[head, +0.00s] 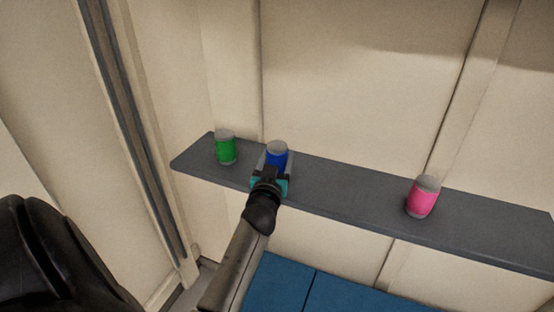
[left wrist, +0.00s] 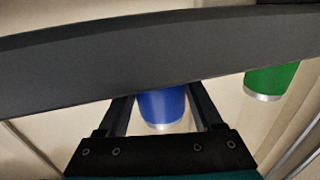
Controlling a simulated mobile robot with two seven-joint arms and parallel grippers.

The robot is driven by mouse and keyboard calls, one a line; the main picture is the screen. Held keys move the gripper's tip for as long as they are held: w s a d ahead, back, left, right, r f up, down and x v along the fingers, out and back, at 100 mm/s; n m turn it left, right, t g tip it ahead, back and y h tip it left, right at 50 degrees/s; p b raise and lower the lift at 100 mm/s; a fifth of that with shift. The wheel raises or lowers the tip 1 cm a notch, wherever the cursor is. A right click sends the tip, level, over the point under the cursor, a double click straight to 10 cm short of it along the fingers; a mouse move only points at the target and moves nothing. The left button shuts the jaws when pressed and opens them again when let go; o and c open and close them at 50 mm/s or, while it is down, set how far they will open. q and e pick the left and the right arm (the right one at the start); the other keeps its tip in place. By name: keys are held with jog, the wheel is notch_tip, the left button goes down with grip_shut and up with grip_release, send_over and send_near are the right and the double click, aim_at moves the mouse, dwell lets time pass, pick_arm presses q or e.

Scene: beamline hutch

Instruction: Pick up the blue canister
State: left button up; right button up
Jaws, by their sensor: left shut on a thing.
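The blue canister (head: 277,151) with a grey top is at the left part of the dark grey shelf (head: 330,185). My left gripper (head: 273,163) reaches it from the front and is shut on it, with a finger on each side. In the left wrist view, which looks inverted, the blue canister (left wrist: 162,106) sits between the two fingers (left wrist: 158,102). Its far end meets the shelf edge (left wrist: 100,70); I cannot tell whether it is resting or slightly raised. My right gripper is not in view.
A green canister (head: 226,148) stands close by on the left; it also shows in the left wrist view (left wrist: 270,78). A pink canister (head: 423,197) stands farther right on the shelf. The shelf between blue and pink is clear. Cream wall panels (head: 350,90) rise behind.

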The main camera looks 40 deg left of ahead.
pick_arm(q)
grip_shut()
jog(key=shift+r, duration=0.1)
jog(key=shift+r, duration=0.45)
notch_tip(320, 180, up, 19)
jog(key=p, duration=0.4)
jog(key=shift+p, duration=0.3)
